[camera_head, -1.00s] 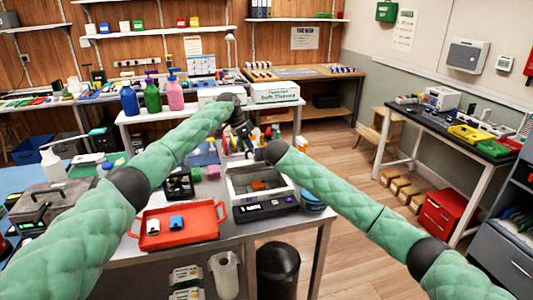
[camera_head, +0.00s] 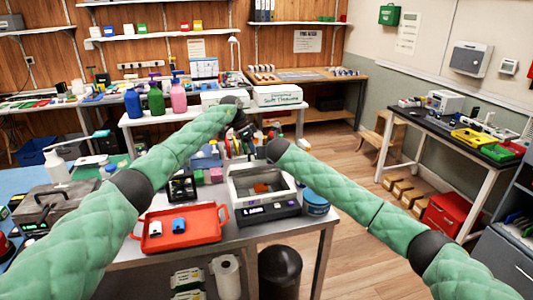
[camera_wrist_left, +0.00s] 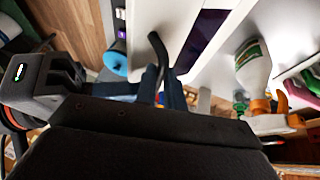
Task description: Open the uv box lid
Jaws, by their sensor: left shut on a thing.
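The uv box (camera_head: 270,212) stands on the steel table in the head view, with a dark front panel, a small lit display and a pale frame. An orange thing shows inside its frame. I cannot tell from this view how far its lid is raised. My left gripper (camera_head: 241,131) is just behind the box. In the left wrist view its blue-padded fingers (camera_wrist_left: 168,88) are shut on a dark curved handle (camera_wrist_left: 158,52) in front of a white panel. My right arm reaches in from the right to the box's back; its fingers are not clear there.
A red tray (camera_head: 181,238) with small devices is left of the box. A blue tub (camera_head: 316,202) stands close on its right. A small black holder (camera_head: 182,188) and coloured blocks are behind the tray. A bin (camera_head: 279,272) stands below; open floor lies to the right.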

